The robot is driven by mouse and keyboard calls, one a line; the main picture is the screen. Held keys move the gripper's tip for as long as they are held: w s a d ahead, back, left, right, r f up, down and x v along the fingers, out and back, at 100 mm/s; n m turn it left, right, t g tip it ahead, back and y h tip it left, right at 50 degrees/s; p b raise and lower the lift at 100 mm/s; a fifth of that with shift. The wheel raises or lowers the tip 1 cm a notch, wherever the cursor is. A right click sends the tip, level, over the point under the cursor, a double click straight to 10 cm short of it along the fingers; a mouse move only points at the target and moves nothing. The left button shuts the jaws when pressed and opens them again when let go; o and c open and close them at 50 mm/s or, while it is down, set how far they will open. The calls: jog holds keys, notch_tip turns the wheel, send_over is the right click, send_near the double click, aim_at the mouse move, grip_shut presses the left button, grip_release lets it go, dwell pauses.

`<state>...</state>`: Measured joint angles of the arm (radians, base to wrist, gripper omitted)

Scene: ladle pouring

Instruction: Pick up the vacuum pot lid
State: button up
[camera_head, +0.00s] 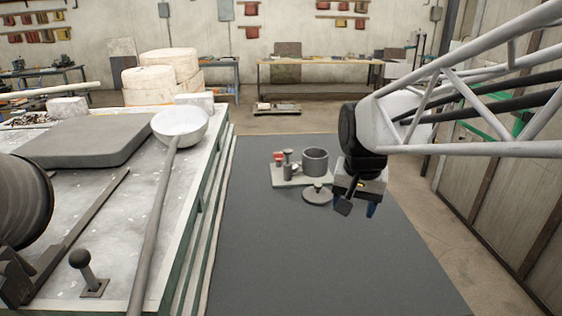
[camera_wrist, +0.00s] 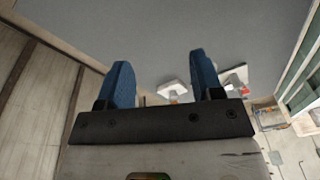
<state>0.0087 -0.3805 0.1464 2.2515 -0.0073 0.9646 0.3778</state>
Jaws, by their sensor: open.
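The vacuum pot lid (camera_head: 318,196) looks like a flat grey disc with a knob on top. It lies on the dark floor mat at the front right edge of a light base plate (camera_head: 290,182). On the plate stand a grey open cylindrical pot (camera_head: 315,161) and small fittings, one red (camera_head: 279,157). My gripper (camera_head: 354,203) is just right of the lid in the head view, apart from it and empty. In the wrist view its two blue fingers (camera_wrist: 161,65) are spread apart. Small pale pieces show beyond them, but I cannot tell which is the lid.
A large bench (camera_head: 95,170) on the left carries a long-handled ladle (camera_head: 180,125) and a grey slab (camera_head: 85,140). The dark mat (camera_head: 320,265) in front of the pot is clear. A panelled wall (camera_head: 505,200) stands at the right. Workbenches line the back.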

jog(key=w+f+m+g, duration=0.1)
jog(key=w+m, duration=0.1)
jog(key=w, duration=0.8)
jog(key=w+f+m, duration=0.2)
jog(key=w+m, duration=0.1)
jog(key=w, duration=0.7)
jog(key=m, duration=0.4)
send_over(318, 184)
jog(key=shift+g, duration=0.4)
notch_tip(318, 184, down, 8)
jog(key=shift+s+r, duration=0.1)
jog(key=shift+s, duration=0.05)
jog(key=shift+f, duration=1.35)
jog(key=shift+f, duration=0.15)
jog(key=shift+f, duration=2.5)
jog(key=shift+c, duration=0.2)
